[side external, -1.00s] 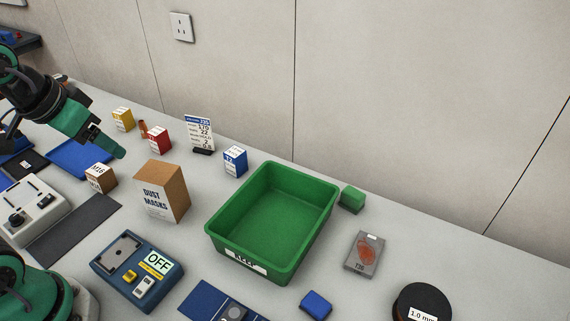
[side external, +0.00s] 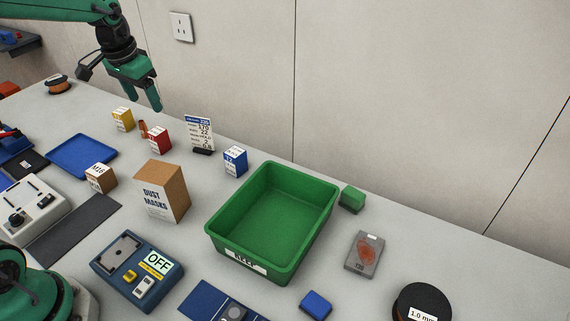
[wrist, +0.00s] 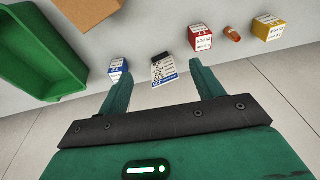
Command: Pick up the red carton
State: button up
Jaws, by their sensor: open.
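The red carton (side external: 159,139) stands upright on the table near the wall, and it also shows in the wrist view (wrist: 201,38) beyond my right-hand finger. It has a white label area and a red top edge. My gripper (side external: 148,98) is open and empty, raised above the table behind the cartons. In the wrist view its two fingers (wrist: 160,82) are spread, with a small sign between and beyond them. The red carton is outside the gap between the fingers, and nothing touches it.
A yellow carton (side external: 123,119) and a small copper-coloured piece (side external: 143,129) stand left of the red carton. A card sign (side external: 200,134) and a blue carton (side external: 235,161) stand to its right. A dust-mask box (side external: 162,191) is in front, and a green bin (side external: 216,222) is further right.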

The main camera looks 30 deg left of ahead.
jog(key=w+a+f+g, duration=0.1)
jog(key=w+a+f, duration=0.4)
jog(key=f, duration=0.1)
jog(key=g, duration=0.1)
send_over(156, 131)
jog(key=shift+h, duration=0.3)
notch_tip(156, 131, down, 7)
jog(key=shift+w+f, duration=0.1)
jog(key=shift+f, duration=4)
jog(key=c, duration=1.1)
jog(key=shift+r, duration=0.2)
